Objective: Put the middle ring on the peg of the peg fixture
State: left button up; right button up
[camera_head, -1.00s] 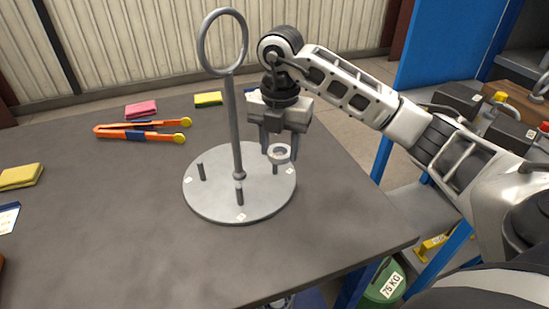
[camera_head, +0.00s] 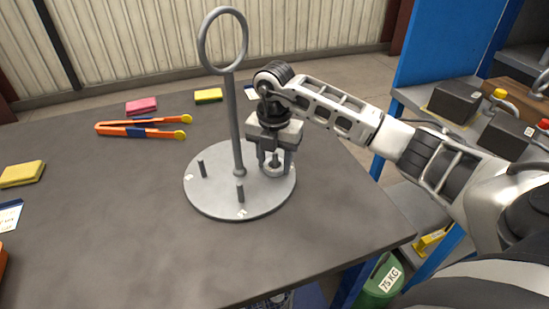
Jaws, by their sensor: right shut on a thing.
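The peg fixture (camera_head: 214,199) is a round grey plate on the table, with a tall central post topped by a large loop. Two short pegs show bare, one at the left (camera_head: 201,168) and one at the front (camera_head: 240,194). My right gripper (camera_head: 274,168) points down over the right side of the plate. It is shut on the middle ring (camera_head: 272,171), a small pale metal ring held low, close to the plate. The third peg is hidden behind the ring and fingers, so I cannot tell whether the ring is around it. My left gripper is not in view.
A blue shelf with dark weights (camera_head: 455,101) stands at the right. The table's front middle is clear.

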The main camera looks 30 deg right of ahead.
jog(key=shift+f, duration=0.15)
jog(key=o, duration=1.1)
notch_tip(320, 180, up, 12)
jog(key=shift+r, duration=0.2)
